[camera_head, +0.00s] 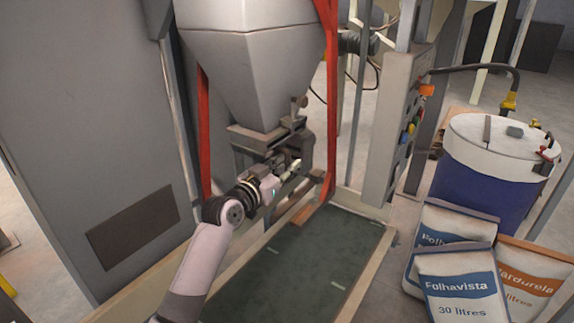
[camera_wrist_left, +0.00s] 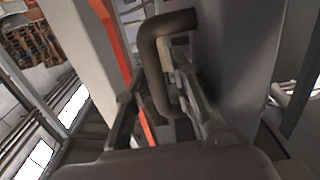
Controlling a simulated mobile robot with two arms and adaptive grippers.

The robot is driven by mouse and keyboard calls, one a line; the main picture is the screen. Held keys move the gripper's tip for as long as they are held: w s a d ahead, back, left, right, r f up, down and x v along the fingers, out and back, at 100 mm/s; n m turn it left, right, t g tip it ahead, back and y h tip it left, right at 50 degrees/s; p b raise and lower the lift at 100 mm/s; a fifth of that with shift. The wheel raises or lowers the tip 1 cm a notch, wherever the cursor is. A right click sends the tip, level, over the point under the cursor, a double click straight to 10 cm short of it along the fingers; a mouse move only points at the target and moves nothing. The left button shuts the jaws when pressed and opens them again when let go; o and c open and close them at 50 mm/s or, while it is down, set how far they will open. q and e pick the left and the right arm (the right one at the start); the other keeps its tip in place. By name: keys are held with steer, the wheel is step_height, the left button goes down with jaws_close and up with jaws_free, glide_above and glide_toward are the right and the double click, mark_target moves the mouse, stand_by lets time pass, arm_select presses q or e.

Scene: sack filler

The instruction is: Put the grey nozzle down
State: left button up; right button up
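A grey spout assembly (camera_head: 262,138) sits below the grey hopper cone and seems to be the grey nozzle. Its lower end is partly hidden by my gripper. My left gripper (camera_head: 290,170) is at its lower front, just under the dark bracket. In the left wrist view a dark, C-shaped handle (camera_wrist_left: 154,62) is in front of my left fingers (camera_wrist_left: 160,100). The fingers look spread, with the handle's bar between or close to them; contact is not clear. My right gripper is not in view.
Red uprights (camera_head: 329,100) flank the hopper (camera_head: 255,65). A control box (camera_head: 392,130) with coloured buttons hangs to the right. A blue drum (camera_head: 485,185) and several sacks (camera_head: 462,288) stand at the right. The dark green platform (camera_head: 300,265) below is clear.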

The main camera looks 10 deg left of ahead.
arm_select(q)
steer(key=shift+o, duration=0.7)
steer(key=shift+d+r, duration=0.1)
steer(key=shift+d, duration=0.15)
steer(key=shift+a+r, duration=0.1)
steer(key=shift+s+a, duration=0.15)
steer(key=shift+s, duration=0.1)
steer(key=b+v, duration=0.2)
steer(key=v, duration=0.9)
steer(key=shift+s, duration=0.25)
